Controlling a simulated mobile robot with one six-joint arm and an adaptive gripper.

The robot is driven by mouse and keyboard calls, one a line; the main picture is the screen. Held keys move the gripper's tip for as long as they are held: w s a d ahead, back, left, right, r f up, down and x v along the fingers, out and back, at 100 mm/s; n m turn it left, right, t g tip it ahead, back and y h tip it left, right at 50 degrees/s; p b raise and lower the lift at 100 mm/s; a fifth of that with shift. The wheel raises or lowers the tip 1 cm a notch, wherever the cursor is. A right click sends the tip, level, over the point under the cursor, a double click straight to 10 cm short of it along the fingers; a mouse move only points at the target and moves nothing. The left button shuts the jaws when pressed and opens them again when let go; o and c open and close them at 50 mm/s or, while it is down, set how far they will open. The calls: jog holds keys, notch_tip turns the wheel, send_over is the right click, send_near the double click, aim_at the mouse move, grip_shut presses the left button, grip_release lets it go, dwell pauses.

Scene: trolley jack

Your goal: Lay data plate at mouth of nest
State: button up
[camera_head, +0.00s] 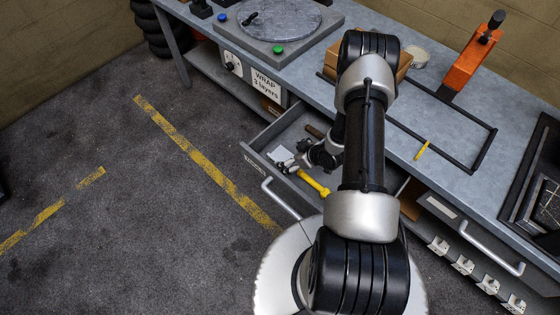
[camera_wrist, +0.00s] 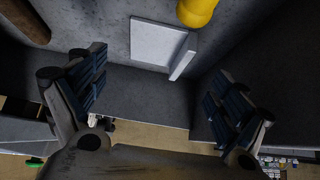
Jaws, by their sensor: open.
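A pale, flat, square plate, which looks like the data plate (camera_head: 280,155), lies in the open drawer. In the wrist view the plate (camera_wrist: 156,42) lies on the grey drawer floor, with a narrow pale piece standing up at its right edge. My gripper (camera_head: 312,158) is down in the drawer just right of the plate in the head view, partly hidden by my arm. In the wrist view my gripper (camera_wrist: 159,63) is open and empty, its fingers spread either side of the plate and apart from it. I cannot tell which thing is the nest.
A yellow-handled tool (camera_head: 313,183) lies in the drawer (camera_head: 258,142) close by; its yellow end (camera_wrist: 197,10) shows in the wrist view, with a brown rod (camera_wrist: 25,20) at left. The worktop (camera_head: 420,90) above carries a turntable (camera_head: 280,18), an orange stand (camera_head: 470,60) and a black frame (camera_head: 480,150).

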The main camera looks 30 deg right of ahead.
aim_at(279, 155)
jog(key=b+x, duration=0.1)
jog(key=x, duration=0.1)
jog(key=b+x, duration=0.1)
jog(key=x, duration=0.2)
jog(key=shift+w, duration=0.55)
